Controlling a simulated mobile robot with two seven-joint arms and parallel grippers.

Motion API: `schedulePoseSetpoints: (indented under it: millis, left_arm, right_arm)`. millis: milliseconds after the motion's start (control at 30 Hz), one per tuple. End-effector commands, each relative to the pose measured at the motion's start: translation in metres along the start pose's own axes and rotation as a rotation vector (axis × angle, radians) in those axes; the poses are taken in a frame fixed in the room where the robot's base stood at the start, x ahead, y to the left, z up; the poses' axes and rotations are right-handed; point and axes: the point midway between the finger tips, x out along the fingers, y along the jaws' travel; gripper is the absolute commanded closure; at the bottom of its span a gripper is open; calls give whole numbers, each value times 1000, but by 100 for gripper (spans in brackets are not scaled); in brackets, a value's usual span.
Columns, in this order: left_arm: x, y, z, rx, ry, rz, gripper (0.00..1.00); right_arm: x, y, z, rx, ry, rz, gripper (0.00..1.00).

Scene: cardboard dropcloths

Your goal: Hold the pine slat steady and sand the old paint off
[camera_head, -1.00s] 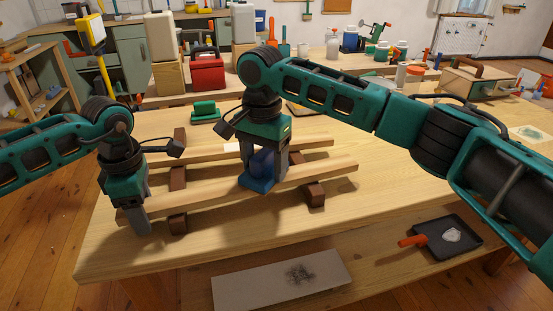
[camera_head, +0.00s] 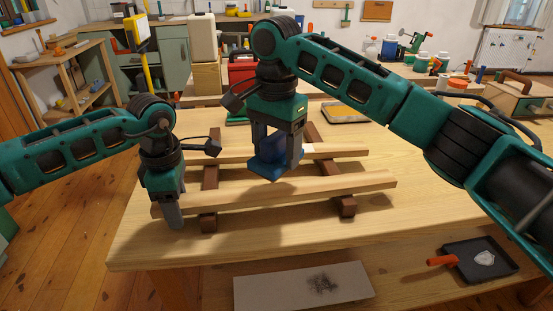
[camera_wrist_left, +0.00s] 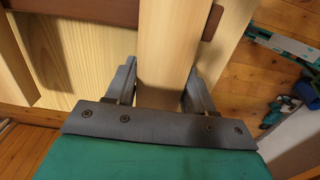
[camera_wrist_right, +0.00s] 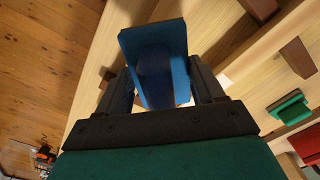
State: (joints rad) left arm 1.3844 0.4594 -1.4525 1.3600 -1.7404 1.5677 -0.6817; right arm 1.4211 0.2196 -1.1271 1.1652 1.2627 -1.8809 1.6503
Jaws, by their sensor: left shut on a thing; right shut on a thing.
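The front pine slat (camera_head: 300,193) is pale bare-looking wood and lies across two dark brown supports (camera_head: 208,205). No clear old paint shows on it. My left gripper (camera_head: 173,213) is shut on its left end; in the left wrist view the slat (camera_wrist_left: 166,45) runs between the two fingers. My right gripper (camera_head: 277,150) is shut on a blue sanding block (camera_head: 265,171), which also shows tilted between the fingers in the right wrist view (camera_wrist_right: 180,75). The block appears raised just behind the front slat, apart from it. Its underside is hidden.
A second slat (camera_head: 335,151) lies behind, partly hidden by my right gripper. A sheet with a dark smudge (camera_head: 300,290) and a black dustpan with an orange handle (camera_head: 482,258) lie lower in front.

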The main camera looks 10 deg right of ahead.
Motion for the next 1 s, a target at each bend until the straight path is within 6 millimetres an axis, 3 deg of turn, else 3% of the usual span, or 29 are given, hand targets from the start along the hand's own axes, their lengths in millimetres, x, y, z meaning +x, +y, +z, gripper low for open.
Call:
schedulePoseSetpoints:
  millis: [300,800,833,1000]
  left_arm:
    - [0,0,-1,-2,3,-1,74]
    - [0,0,-2,-2,4,-1,74]
    - [0,0,-2,-2,4,-1,45]
    - [0,0,-1,-2,3,-1,29]
  right_arm:
    - [-26,0,0,-1,1,-1,61]
    - [-27,0,0,0,1,0,61]
    - [-27,0,0,0,1,0,61]
    - [-27,0,0,0,1,0,61]
